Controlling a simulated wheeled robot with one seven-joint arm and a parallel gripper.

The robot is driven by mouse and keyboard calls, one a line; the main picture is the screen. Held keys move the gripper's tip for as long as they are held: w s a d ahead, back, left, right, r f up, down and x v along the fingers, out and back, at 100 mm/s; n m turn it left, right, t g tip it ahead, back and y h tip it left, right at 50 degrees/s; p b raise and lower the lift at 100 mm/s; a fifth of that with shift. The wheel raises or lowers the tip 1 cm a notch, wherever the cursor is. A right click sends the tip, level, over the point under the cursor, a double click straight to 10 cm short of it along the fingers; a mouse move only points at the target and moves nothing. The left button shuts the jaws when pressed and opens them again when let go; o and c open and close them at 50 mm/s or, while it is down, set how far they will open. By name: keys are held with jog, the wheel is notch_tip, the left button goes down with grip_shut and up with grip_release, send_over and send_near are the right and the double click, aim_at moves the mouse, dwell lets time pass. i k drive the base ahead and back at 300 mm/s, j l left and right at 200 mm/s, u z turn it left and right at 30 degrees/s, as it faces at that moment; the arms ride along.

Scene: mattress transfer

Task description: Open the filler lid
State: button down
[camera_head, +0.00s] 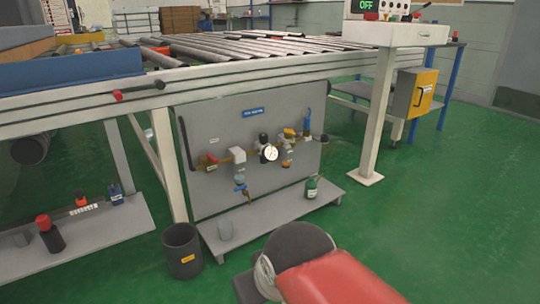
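A grey panel (220,118) with a blue label stands upright under the roller conveyor. A row of pipe fittings is mounted on it. From left to right I see a red-handled valve (211,158), a pale block (237,156), a black-topped unit (264,143) with a white-faced round gauge (271,153), a yellow-topped fitting (289,133) and a blue upright part (308,116). A blue and brass part (240,184) hangs below the pale block. I cannot tell which of these is the filler lid, or its state. My gripper does not show; only red and dark parts of my arm appear at bottom centre.
A white post (378,115) and a yellow box (413,93) are at the right. Green floor is clear at right.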

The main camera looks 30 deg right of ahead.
aim_at(289, 130)
jog(key=i+l, duration=0.3)
jog(key=i, duration=0.15)
jog(key=i+l+u, duration=0.1)
jog(key=i+l, duration=0.2)
jog(key=i, duration=0.15)
